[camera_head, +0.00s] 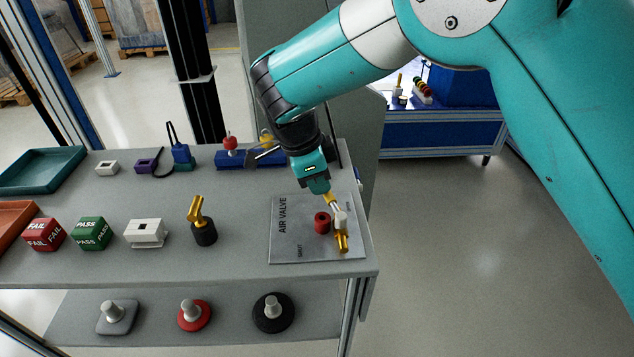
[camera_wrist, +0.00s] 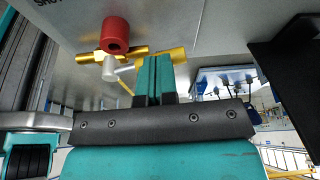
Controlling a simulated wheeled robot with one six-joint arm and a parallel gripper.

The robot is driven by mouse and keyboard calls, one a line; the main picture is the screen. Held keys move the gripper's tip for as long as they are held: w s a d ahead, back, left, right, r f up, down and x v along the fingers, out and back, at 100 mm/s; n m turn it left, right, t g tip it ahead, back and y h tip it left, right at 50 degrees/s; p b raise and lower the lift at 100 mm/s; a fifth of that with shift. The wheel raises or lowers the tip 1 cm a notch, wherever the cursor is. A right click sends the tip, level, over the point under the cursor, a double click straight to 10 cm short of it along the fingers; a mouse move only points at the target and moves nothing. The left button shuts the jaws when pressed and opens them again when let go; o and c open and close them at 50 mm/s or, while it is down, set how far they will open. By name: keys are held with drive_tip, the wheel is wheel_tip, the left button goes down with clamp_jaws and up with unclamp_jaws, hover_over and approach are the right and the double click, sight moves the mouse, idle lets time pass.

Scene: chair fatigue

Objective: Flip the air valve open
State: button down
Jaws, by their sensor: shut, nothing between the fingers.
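The air valve (camera_head: 341,217) is mounted on a grey plate (camera_head: 290,245) labelled AIR VALVE at the bench's right end. It has a brass pipe (camera_head: 342,243), a pale metal handle and a red cylinder (camera_head: 322,222) beside it. My gripper (camera_head: 320,188) reaches down at the valve's far end, its teal fingers shut and empty. In the wrist view the closed fingertips (camera_wrist: 154,65) are right beside the pale handle (camera_wrist: 124,69) and in front of the brass pipe (camera_wrist: 132,53). I cannot tell whether they touch. The red cylinder also shows there (camera_wrist: 116,36).
To the left stand a black holder with a yellow piece (camera_head: 204,232), a white block (camera_head: 146,233), a green PASS cube (camera_head: 90,233) and a red FAIL cube (camera_head: 44,234). A blue rack (camera_head: 235,159) is behind.

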drive_tip(key=shift+w+d, duration=0.2)
drive_tip(key=shift+d, duration=0.2)
idle(0.8)
